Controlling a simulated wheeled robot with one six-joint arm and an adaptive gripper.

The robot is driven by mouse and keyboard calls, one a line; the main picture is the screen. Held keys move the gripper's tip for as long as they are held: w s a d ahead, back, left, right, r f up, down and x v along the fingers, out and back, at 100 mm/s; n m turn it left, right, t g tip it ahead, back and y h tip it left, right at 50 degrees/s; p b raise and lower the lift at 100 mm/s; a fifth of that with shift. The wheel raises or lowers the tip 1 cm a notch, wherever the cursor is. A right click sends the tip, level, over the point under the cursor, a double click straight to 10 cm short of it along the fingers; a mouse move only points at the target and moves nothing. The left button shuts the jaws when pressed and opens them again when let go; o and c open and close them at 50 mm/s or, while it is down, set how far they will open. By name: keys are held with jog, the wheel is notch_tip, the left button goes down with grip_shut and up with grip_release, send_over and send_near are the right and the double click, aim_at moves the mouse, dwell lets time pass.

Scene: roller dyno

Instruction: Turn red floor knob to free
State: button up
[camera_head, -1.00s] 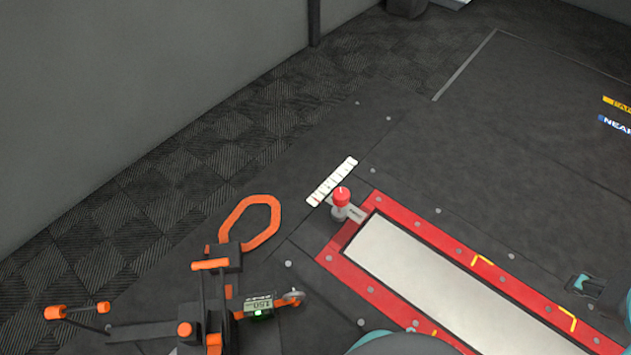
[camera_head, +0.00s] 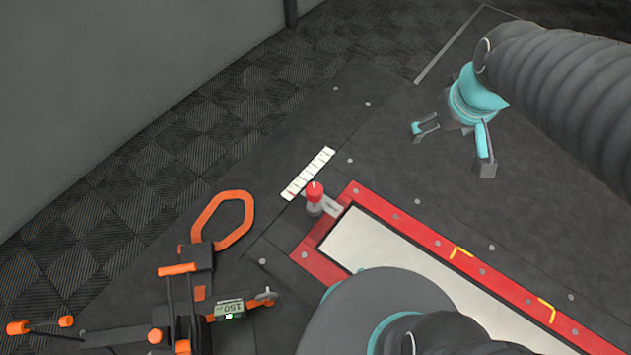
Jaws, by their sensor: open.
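The red floor knob (camera_head: 315,192) stands upright on a small grey post at the far-left corner of the red-framed floor plate. A white marked scale strip (camera_head: 308,173) lies on the floor just beyond it; its lettering is too small to read. My gripper (camera_head: 452,143) is open and empty, up and to the right of the knob and clearly apart from it. Its two fingers are spread wide, with teal parts on them.
The red frame (camera_head: 405,222) surrounds a pale plate (camera_head: 385,246). An orange-and-black device with a small display (camera_head: 229,309) and an orange loop (camera_head: 243,236) lies left of the knob. A grey wall (camera_head: 120,75) bounds the left. My arm covers the upper right.

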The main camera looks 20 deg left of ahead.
jog(key=w+a+f+n+g, duration=0.2)
jog(key=w+a+f+n, duration=0.2)
jog(key=w+a+f, duration=0.35)
jog(key=n+g, duration=0.2)
jog(key=n, duration=0.8)
send_over(314, 189)
notch_tip(314, 189, down, 31)
jog(key=shift+h, duration=0.3)
notch_tip(314, 189, down, 14)
jog(key=shift+r, duration=0.2)
jog(key=c, duration=1.2)
jog(key=shift+o, duration=0.2)
jog(key=shift+d, duration=0.1)
